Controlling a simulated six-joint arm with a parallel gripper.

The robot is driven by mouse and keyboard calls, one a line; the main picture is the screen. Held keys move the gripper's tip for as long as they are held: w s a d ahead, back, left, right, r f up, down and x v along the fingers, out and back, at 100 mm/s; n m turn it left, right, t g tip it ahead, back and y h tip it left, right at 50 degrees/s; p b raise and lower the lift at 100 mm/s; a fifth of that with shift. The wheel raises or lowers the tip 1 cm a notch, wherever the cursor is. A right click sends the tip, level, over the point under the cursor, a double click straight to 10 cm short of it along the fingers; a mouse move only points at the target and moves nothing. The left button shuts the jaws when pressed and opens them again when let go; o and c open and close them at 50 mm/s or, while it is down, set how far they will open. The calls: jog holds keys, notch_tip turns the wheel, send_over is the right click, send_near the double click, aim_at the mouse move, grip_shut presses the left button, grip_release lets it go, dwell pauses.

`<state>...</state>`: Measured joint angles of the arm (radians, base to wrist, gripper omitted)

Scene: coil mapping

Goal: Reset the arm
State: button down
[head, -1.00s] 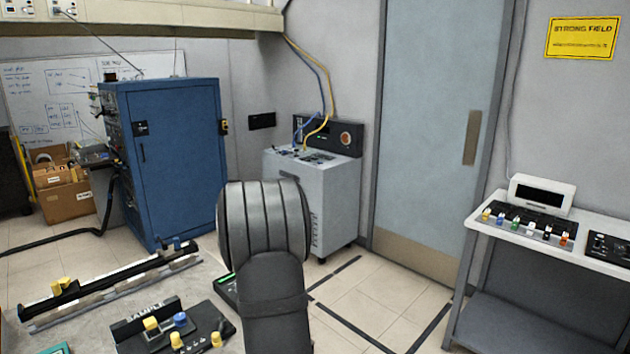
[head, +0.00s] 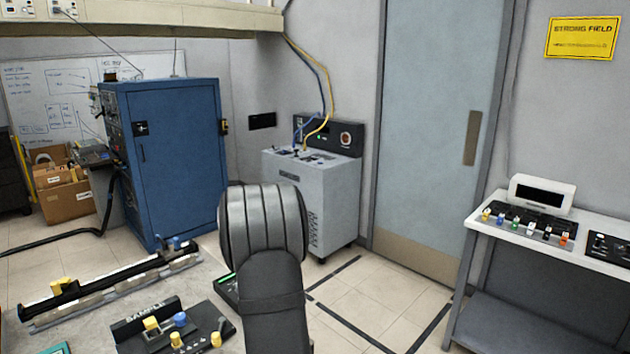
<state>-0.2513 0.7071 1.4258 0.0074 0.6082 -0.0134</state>
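Part of my own arm shows in the head view at the bottom centre, as a grey ribbed rounded link above a dark grey link. It stands in front of the table's right side and hides part of the floor and a dark unit with a green light behind it. My gripper and its fingertips are not in the picture, so I cannot see whether it holds anything.
A table (head: 95,315) at lower left bears a long black rail (head: 118,281) and a black "SAMPLE" block (head: 150,314) with coloured knobs. Behind stand a blue cabinet (head: 180,160) and a grey wheeled unit (head: 330,205). A white bench (head: 560,245) stands right. Taped floor between is clear.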

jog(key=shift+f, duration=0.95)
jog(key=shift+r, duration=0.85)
